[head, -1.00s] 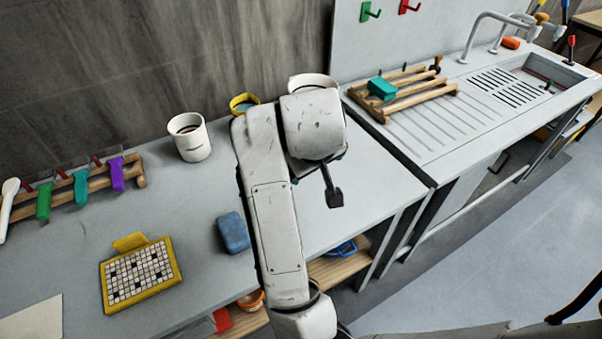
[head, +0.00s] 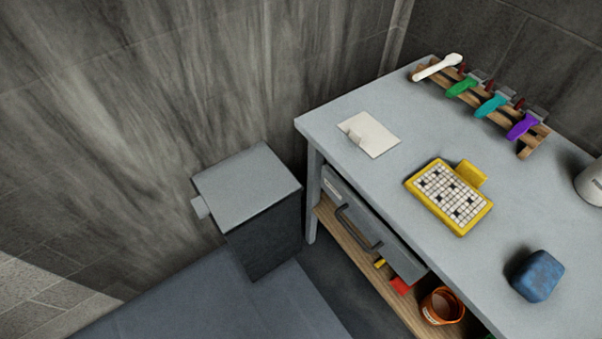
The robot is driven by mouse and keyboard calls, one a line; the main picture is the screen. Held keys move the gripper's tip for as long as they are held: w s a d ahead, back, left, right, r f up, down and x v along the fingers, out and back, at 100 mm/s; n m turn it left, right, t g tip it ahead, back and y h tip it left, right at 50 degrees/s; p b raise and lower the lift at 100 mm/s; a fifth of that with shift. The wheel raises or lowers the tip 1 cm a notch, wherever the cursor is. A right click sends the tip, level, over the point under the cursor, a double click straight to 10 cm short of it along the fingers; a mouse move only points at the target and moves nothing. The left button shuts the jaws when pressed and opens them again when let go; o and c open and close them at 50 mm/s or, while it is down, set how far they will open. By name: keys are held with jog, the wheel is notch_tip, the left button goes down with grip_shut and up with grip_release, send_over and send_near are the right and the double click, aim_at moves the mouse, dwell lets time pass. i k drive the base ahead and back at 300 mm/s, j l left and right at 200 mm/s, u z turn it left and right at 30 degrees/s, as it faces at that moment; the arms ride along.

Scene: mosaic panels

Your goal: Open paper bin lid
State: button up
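A grey bin with a dark body (head: 264,242) stands on the floor against the wall, left of the workbench. Its flat light-grey lid (head: 246,186) lies level on top and looks closed. I take this to be the paper bin; no label shows. My arm and gripper are out of the view now.
The workbench (head: 362,108) stands right of the bin, with a drawer (head: 350,222) and a lower wooden shelf (head: 345,235). On its top are a yellow-framed mosaic panel (head: 449,197), a blue block (head: 537,276), a paper sheet (head: 370,134) and a tool rack (head: 533,143).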

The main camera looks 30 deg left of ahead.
aim_at(235, 189)
jog(key=i+u, duration=0.1)
jog(key=u, duration=0.75)
jog(key=i+l+u, duration=0.1)
jog(key=u, duration=0.3)
jog(key=l+u, duration=0.15)
jog(key=u, duration=0.25)
jog(key=i+l+u, duration=0.1)
jog(key=i+l, duration=0.05)
jog(key=l, duration=0.1)
